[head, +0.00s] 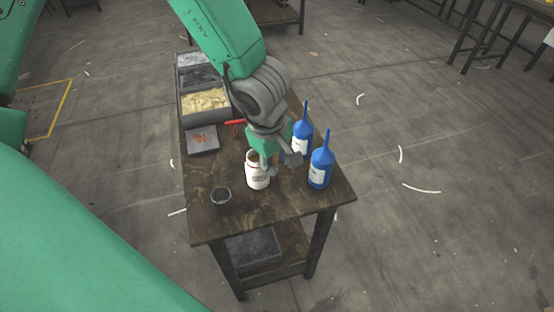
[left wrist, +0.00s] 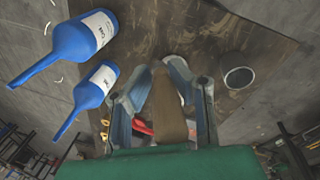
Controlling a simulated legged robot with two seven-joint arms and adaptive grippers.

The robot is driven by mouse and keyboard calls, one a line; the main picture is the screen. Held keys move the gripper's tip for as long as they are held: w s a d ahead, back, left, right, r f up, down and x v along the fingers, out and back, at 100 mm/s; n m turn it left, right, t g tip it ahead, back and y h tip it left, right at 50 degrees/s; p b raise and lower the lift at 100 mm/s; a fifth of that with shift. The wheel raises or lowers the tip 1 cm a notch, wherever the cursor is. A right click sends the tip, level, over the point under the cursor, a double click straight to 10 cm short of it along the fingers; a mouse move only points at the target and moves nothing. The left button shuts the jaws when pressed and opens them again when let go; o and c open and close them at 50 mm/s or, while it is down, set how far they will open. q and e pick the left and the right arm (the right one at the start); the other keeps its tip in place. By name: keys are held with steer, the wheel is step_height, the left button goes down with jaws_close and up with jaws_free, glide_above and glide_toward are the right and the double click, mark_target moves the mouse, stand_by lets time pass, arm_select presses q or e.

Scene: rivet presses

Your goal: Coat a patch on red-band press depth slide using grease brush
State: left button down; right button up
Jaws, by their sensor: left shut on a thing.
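My left gripper (head: 277,160) is low over the work table, right beside a white can (head: 257,177) with a label. In the left wrist view its two fingers (left wrist: 162,78) are shut on a flat brown wooden handle (left wrist: 169,112), which looks like the grease brush's handle. The brush's bristle end is hidden in both views, and I cannot tell whether it is inside the can. No red-band press or depth slide can be made out. My right gripper is not in view.
Two blue nozzle bottles (head: 321,168) stand right of the can. Behind are a grey tray (head: 202,145), a red item (head: 235,122) and a bin of pale pieces (head: 205,101).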

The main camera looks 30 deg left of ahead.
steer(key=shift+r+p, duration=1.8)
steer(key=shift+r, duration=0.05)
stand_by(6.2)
